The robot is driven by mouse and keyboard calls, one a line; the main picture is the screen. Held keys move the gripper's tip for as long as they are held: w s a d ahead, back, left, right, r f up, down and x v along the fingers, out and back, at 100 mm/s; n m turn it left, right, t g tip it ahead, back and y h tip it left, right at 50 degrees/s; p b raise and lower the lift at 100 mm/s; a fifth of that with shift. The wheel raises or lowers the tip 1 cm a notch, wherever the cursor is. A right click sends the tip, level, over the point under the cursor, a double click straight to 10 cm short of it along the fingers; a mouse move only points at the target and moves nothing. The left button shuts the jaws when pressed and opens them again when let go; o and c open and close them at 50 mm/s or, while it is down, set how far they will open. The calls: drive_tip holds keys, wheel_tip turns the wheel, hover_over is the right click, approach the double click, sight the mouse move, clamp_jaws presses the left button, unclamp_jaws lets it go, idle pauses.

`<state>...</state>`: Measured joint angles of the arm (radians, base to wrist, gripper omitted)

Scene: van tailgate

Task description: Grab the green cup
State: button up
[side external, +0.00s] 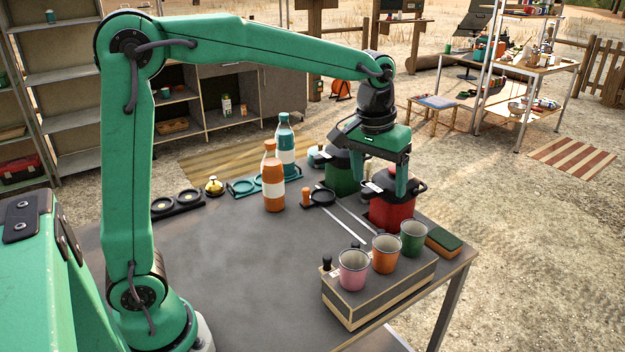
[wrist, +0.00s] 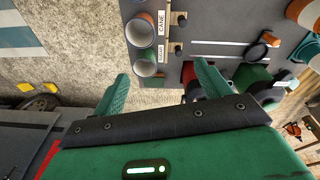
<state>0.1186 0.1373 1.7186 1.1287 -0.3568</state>
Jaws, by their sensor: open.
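The green cup (side external: 413,238) stands upright at the right end of a row of three cups on a wooden-sided holder (side external: 372,302), beside the orange cup (side external: 385,254) and the pink cup (side external: 353,270). My gripper (side external: 381,176) is open and empty, pointing down over the red pot, behind and above the green cup in the side view. In the wrist view my gripper's fingers (wrist: 163,78) are spread apart. The green cup (wrist: 145,67) shows beyond them, close to the left finger, with the orange cup (wrist: 140,30) above it.
The red pot (side external: 392,212) and a dark green pot (side external: 341,172) stand behind the cups. A sponge (side external: 443,240) lies right of the green cup near the table edge. Orange (side external: 272,180) and teal (side external: 285,148) bottles stand further left. The table's front left is clear.

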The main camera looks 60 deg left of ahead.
drive_tip(key=n+g, duration=0.1)
drive_tip(key=g, duration=0.1)
approach(413, 233)
drive_tip(key=s+d, duration=0.2)
drive_tip(key=shift+a+f, duration=0.15)
drive_tip(key=shift+f, duration=1.4)
drive_tip(key=shift+f, duration=0.1)
drive_tip(key=shift+f, duration=2.55)
drive_tip(key=c, duration=1.1)
